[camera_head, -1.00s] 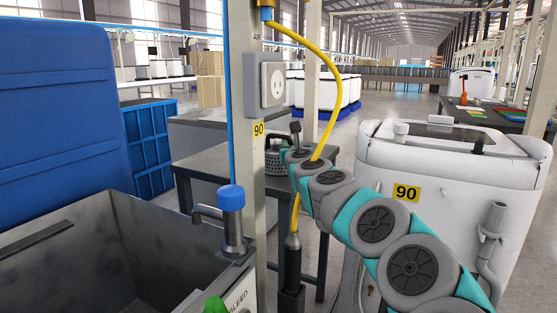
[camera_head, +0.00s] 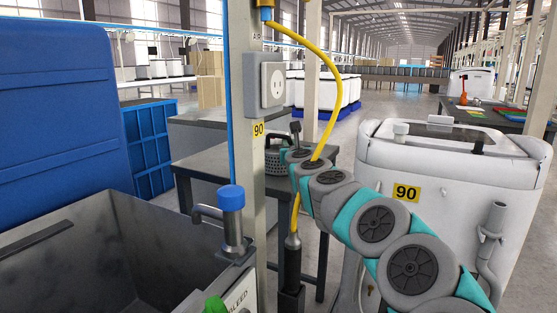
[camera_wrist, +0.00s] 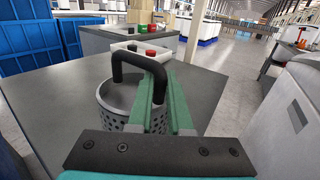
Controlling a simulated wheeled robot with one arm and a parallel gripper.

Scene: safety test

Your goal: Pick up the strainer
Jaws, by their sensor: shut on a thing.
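The strainer (camera_wrist: 115,105) is a grey metal basket with round holes and a black arched handle. It stands on the grey table (camera_wrist: 50,100) in the wrist view. My gripper (camera_wrist: 160,88) has its two green fingers close together on the strainer's black handle, at its right side. In the head view the strainer (camera_head: 276,163) shows on the table (camera_head: 215,165) behind a post, partly hidden by my arm. The fingertips cannot be made out in that view.
A post with a socket box (camera_head: 271,82) and a yellow cable (camera_head: 327,70) stand close to my arm. A white machine marked 90 (camera_head: 450,165) is at the right. An open metal bin (camera_head: 150,235) and a blue panel (camera_head: 60,100) are at the left.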

